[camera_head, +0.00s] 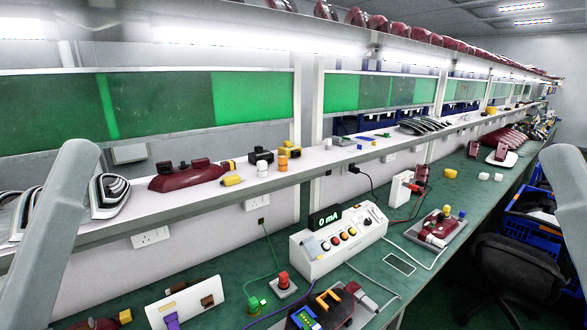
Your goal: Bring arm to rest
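My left arm's grey link rises along the left edge of the head view, and my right arm's grey link shows at the right edge. Neither gripper is in view. A white tester box (338,240) with a display reading "0 mA" stands on the green bench. A dark red tail lamp (436,226) sits on a fixture to its right. Another dark red lamp (188,176) lies on the white shelf at left. A dark fixture with blue and yellow parts (302,318) is cut by the bottom edge.
A red push button (283,283) stands in front of the tester, and a white panel with connectors (185,303) is at lower left. A black chair (518,272) and blue crates (530,226) are at right. The green bench (400,290) has bare patches around the tester.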

